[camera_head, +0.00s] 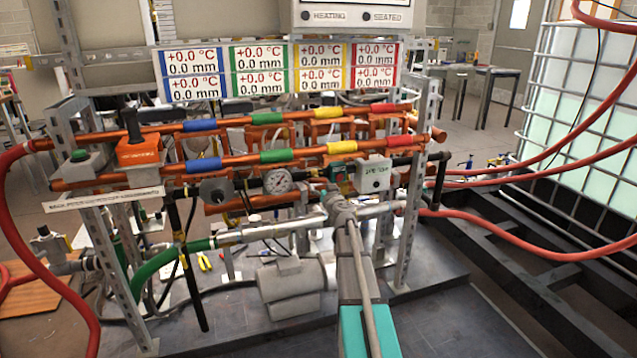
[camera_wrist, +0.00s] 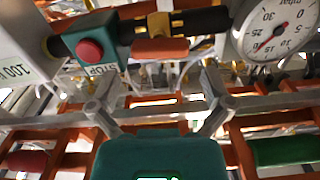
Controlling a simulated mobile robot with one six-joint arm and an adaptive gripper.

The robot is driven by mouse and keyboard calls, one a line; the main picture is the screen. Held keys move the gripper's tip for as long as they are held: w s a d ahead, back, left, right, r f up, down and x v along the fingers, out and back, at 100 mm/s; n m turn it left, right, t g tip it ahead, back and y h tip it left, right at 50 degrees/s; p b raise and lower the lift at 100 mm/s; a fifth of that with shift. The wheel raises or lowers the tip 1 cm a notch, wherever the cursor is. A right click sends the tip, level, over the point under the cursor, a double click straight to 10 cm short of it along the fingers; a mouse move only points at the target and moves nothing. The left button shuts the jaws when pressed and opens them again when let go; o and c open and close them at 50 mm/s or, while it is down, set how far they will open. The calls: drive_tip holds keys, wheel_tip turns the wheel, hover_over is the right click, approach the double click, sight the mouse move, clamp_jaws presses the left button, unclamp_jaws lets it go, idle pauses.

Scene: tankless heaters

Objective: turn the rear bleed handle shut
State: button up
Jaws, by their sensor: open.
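In the wrist view, an orange-red handle (camera_wrist: 160,48) sits at a brass fitting on the black pipe, between a gauge and a stop box. It may be a bleed handle; I cannot tell whether it is the rear one. My gripper (camera_wrist: 158,74) is open, its two grey fingers apart with nothing held between them. The handle lies beyond the fingertips, roughly centred between them, and I see no contact. In the head view my gripper (camera_head: 338,200) is in front of the rack, below the stop box; its arm hides part of the lower pipes.
The round pressure gauge (camera_wrist: 275,30) and green stop box with its red button (camera_wrist: 90,50) flank the handle closely. In the head view, copper pipes with coloured bands (camera_head: 220,161) cross the rack. A grey motor (camera_head: 292,285) stands below, and red hoses (camera_head: 530,175) run off right.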

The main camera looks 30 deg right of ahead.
sight(319, 182)
drive_tip(key=shift+x, duration=2.4)
drive_tip(key=c, duration=0.8)
